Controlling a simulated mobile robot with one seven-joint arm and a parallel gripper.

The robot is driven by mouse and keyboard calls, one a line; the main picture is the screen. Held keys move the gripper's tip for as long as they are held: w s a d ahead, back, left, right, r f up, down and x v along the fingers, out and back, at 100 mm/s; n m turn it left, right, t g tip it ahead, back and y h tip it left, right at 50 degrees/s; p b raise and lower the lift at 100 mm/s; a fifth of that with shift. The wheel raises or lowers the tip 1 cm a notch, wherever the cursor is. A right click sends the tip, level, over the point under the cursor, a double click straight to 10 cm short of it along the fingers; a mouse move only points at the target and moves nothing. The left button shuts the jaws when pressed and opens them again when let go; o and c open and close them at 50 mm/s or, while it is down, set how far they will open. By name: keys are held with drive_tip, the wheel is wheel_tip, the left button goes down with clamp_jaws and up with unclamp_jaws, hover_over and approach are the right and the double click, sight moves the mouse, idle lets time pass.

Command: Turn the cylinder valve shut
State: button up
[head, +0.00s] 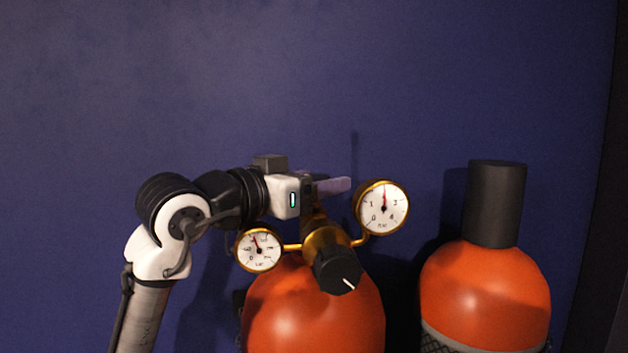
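The orange gas cylinder (315,315) stands upright at the lower middle. A brass regulator (322,240) with a black knob (338,269) is on its top; the knob's white mark points to the lower right. The cylinder's valve handwheel cannot be made out behind my gripper and the regulator. My gripper (332,186) comes from the left and is level, just above the brass fitting. Its pale finger points right, behind the right gauge's left side. I cannot tell whether it touches anything or how far its fingers are apart.
A small gauge (259,250) sits left of the regulator and a larger gauge (382,208) sits to its right, its needle pointing nearly straight up. A second orange cylinder (486,293) with a black cap (495,204) stands at right. The blue wall (300,80) is behind.

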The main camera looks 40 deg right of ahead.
drive_tip(key=c, duration=0.8)
drive_tip(key=shift+m+g, duration=0.4)
drive_tip(key=shift+g, duration=0.3)
drive_tip(key=m+g, duration=0.1)
drive_tip(key=g, duration=0.2)
drive_tip(key=m+g+y, duration=0.1)
drive_tip(key=m+g, duration=0.1)
drive_tip(key=shift+m+g, duration=0.3)
drive_tip(key=shift+g, duration=0.1)
drive_tip(key=shift+r+m+g+y, duration=0.1)
drive_tip(key=shift+m+g+y, duration=1.4)
drive_tip(key=shift+m+g, duration=0.8)
drive_tip(key=shift+g, duration=0.5)
drive_tip(key=o, duration=1)
